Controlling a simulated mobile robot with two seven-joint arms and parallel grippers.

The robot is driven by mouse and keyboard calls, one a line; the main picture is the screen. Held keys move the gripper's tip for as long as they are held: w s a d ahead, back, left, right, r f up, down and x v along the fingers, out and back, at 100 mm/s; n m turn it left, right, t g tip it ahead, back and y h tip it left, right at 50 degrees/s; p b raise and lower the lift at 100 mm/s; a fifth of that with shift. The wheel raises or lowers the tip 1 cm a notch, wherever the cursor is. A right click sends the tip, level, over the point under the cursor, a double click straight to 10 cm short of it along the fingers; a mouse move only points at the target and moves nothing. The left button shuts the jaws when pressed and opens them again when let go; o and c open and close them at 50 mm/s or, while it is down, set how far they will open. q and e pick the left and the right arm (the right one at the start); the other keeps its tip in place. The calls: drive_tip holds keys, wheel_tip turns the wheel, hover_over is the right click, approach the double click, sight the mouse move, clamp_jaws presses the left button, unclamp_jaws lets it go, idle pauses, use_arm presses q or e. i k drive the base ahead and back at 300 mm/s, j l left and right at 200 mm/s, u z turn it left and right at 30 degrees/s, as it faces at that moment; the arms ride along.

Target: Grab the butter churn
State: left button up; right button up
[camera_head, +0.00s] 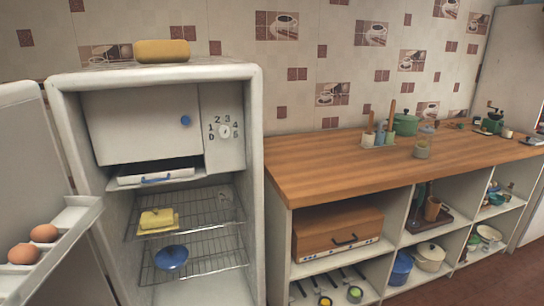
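I cannot pick out the butter churn with certainty. A small dark green object with what looks like a crank on top (493,121) stands at the far right of the wooden counter (340,160); it is too small to tell whether it is a churn. A brown wooden vessel (433,208) stands on a dark tray in the shelf below the counter. Neither of my grippers is in view.
An open white fridge (255,150) stands at the left, its door (20,140) swung out with eggs (43,233) in it. Inside are a yellow butter dish (157,219) and a blue bowl (171,257). A green pot (405,125) stands on the counter; its near left part is clear.

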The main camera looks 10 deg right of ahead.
sight(424, 141)
drive_tip(key=i+l+u, duration=0.1)
drive_tip(key=l, duration=0.3)
drive_tip(key=i+l+u, duration=0.1)
drive_tip(key=i+l, duration=0.15)
drive_tip(key=l, duration=0.15)
drive_tip(key=i+l+u, duration=0.1)
drive_tip(key=l, duration=0.3)
drive_tip(key=i+l+u, duration=0.1)
drive_tip(key=l, duration=0.35)
drive_tip(key=i+l+u, duration=0.1)
drive_tip(key=l, duration=0.3)
drive_tip(key=i+l+u, duration=0.1)
drive_tip(key=l, duration=0.35)
drive_tip(key=i, duration=0.1)
